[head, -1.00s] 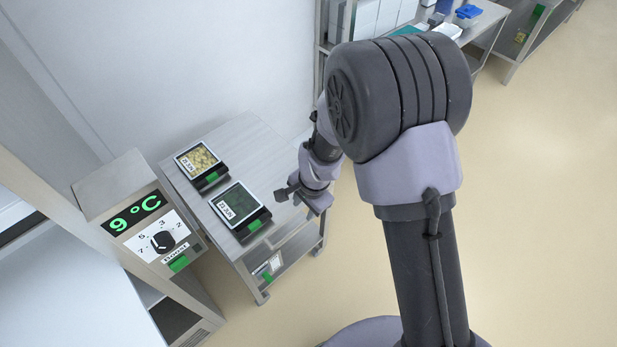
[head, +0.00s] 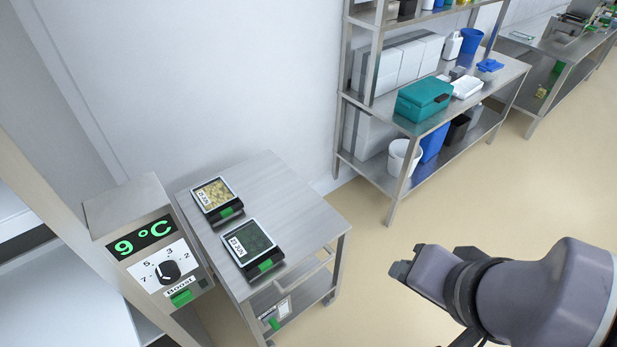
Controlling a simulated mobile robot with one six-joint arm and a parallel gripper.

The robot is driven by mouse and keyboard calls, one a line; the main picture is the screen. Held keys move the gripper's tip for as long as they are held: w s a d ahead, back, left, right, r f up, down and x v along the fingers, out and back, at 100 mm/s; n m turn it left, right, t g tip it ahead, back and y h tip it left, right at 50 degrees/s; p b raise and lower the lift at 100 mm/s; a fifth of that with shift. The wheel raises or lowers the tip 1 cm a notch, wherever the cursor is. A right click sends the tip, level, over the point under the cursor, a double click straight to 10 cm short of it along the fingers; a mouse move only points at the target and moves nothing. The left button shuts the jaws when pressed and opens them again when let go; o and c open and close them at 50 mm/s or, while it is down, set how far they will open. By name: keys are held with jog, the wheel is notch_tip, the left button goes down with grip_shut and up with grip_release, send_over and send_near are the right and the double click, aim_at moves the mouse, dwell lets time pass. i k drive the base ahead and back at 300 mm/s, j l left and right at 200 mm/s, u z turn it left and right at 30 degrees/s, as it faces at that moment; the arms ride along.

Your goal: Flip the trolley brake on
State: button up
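The trolley (head: 300,205) is a small steel table on the left, beside the wall. Two black trays lie on its top, one with yellowish food (head: 214,194) and one with dark green contents (head: 252,243); each has a green tab at its front edge. A lower shelf holds a pale labelled item with a green part (head: 274,323). My arm enters at the lower right, well apart from the trolley.
A control box (head: 150,245) reading 9 °C, with a dial and a green boost button, stands left of the trolley. A steel shelf rack (head: 395,215) with a teal box (head: 424,97) and bins stands behind. The beige floor (head: 365,265) right of the trolley is clear.

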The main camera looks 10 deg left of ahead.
aim_at(275, 324)
jog(key=u, duration=1.4)
